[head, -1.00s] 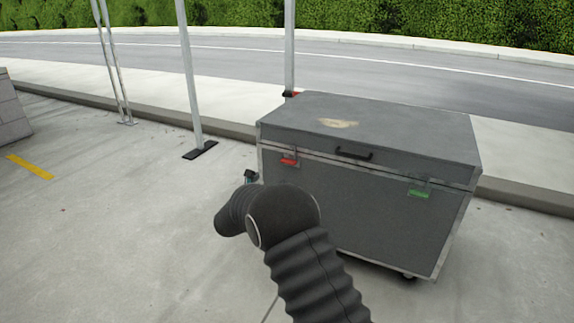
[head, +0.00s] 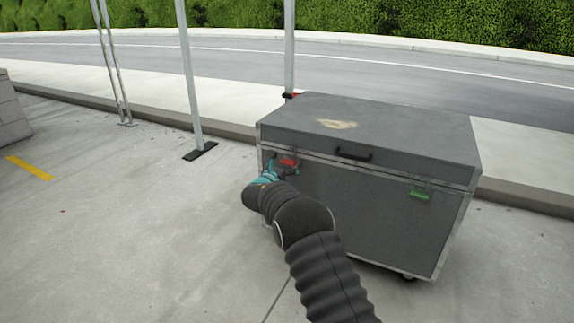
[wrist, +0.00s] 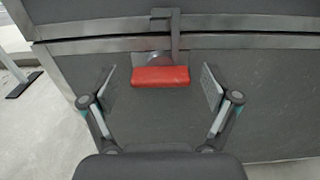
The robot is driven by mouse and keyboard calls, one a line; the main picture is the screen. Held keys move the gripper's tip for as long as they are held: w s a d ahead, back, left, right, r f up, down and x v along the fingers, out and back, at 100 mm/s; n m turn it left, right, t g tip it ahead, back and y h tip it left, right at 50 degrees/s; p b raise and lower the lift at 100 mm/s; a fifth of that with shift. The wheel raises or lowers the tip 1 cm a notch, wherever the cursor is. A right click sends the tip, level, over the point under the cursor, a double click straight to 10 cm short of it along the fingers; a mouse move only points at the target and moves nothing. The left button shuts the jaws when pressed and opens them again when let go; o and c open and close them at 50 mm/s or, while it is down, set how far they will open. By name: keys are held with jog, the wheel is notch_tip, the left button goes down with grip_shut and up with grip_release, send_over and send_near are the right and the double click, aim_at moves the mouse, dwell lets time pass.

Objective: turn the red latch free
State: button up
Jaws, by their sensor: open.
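The red latch (head: 288,162) is on the upper left of the grey case's front, just below the lid seam. In the wrist view the red latch (wrist: 160,76) lies level, with a metal bracket above it reaching over the seam. My gripper (head: 272,170) is at the case front by the latch. In the wrist view my gripper (wrist: 158,88) is open, with one finger on each side of the latch and a gap on both sides. I cannot tell how far the fingertips are from the case face.
The grey case (head: 350,215) stands on casters on concrete. A green latch (head: 419,195) is at its front right, and a black handle (head: 354,154) is between the latches. A metal pole (head: 190,80) stands to the left.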

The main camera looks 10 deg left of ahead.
jog(key=c, duration=1.1)
jog(key=shift+c, duration=0.2)
